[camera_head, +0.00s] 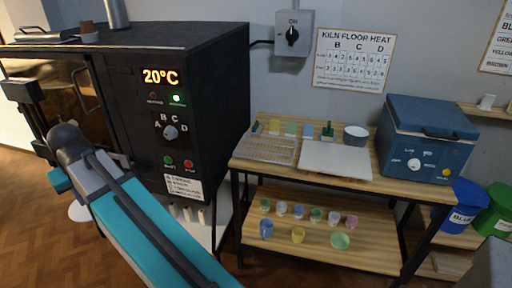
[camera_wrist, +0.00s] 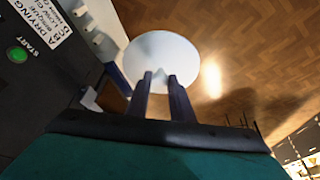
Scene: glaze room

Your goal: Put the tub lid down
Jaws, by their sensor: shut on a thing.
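A white round tub lid (camera_wrist: 160,58) is at the tips of my gripper (camera_wrist: 162,82) in the wrist view. The two dark fingers are closed on its near edge, and the lid stands out beyond them above the wooden floor. In the head view a white piece of the lid (camera_head: 78,212) shows low at the left, partly behind my arm. My fingers are hidden there. A blue tub (camera_head: 464,210) and a green tub (camera_head: 496,215) stand at the far right, away from my gripper.
A black kiln (camera_head: 222,100) reading 20°C stands close beside my arm. Floor (camera_wrist: 235,45) is open around the lid.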

